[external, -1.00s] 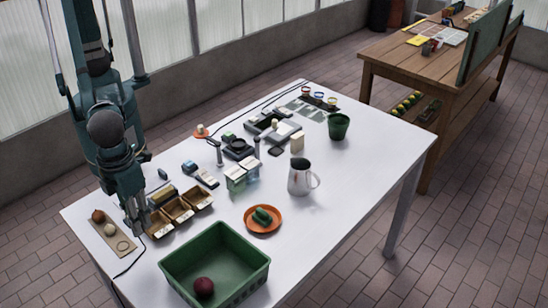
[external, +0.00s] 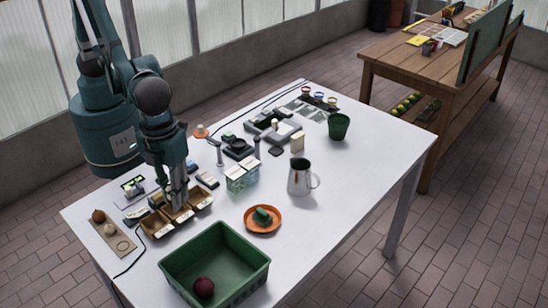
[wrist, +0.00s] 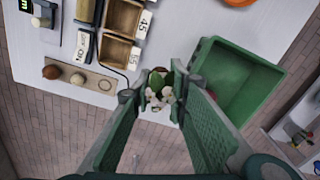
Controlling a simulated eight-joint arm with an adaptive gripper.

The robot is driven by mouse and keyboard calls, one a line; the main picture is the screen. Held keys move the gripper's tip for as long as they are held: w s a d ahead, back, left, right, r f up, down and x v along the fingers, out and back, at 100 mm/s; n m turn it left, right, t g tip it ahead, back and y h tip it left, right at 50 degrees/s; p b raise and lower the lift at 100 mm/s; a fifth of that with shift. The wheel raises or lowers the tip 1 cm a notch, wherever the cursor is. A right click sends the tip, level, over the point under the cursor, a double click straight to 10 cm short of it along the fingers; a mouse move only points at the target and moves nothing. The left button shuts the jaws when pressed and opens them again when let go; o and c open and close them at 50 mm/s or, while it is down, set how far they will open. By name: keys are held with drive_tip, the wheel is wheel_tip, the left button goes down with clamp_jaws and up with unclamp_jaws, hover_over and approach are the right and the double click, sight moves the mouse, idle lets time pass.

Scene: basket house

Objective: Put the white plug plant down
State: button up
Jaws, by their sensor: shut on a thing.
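In the wrist view, my gripper (wrist: 158,95) is shut on the white plug plant (wrist: 157,86), with white blooms and green leaves showing between the fingers. In the external view, my gripper (external: 178,205) hangs at the small brown open boxes (external: 160,226), and the plant cannot be made out there. The boxes also show in the wrist view (wrist: 117,51), to the upper left of the held plant. I cannot tell how high the plant is above the table.
A green crate (external: 180,268) with a dark red ball (external: 204,287) stands at the table's front. An orange plate (external: 262,229) holds a green item, and a metal jug (external: 300,178) stands further right. A tan strip (external: 112,238) with round items lies left. White table (external: 355,210) is clear right of the plate.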

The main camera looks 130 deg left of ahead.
drive_tip(key=w+a+n, duration=0.3)
drive_tip(key=a+n, duration=0.4)
drive_tip(key=a, duration=3.3)
drive_tip(key=s+a+n, duration=0.2)
drive_tip(key=s+a, duration=0.3)
drive_tip(key=a, duration=0.6)
drive_tip(key=s+a+n, duration=0.3)
drive_tip(key=s+a, duration=0.2)
drive_tip(key=a, duration=0.6)
drive_tip(key=s+a+n, duration=0.2)
drive_tip(key=s+a, duration=0.3)
drive_tip(key=a, duration=0.6)
drive_tip(key=shift+s+a+f, duration=0.1)
drive_tip(key=shift+f, duration=1.2)
drive_tip(key=shift+s+a+f, duration=0.1)
drive_tip(key=shift+f, duration=1.15)
drive_tip(key=shift+f, duration=0.1)
drive_tip(key=shift+f+b, duration=0.35)
drive_tip(key=shift+f, duration=2.65)
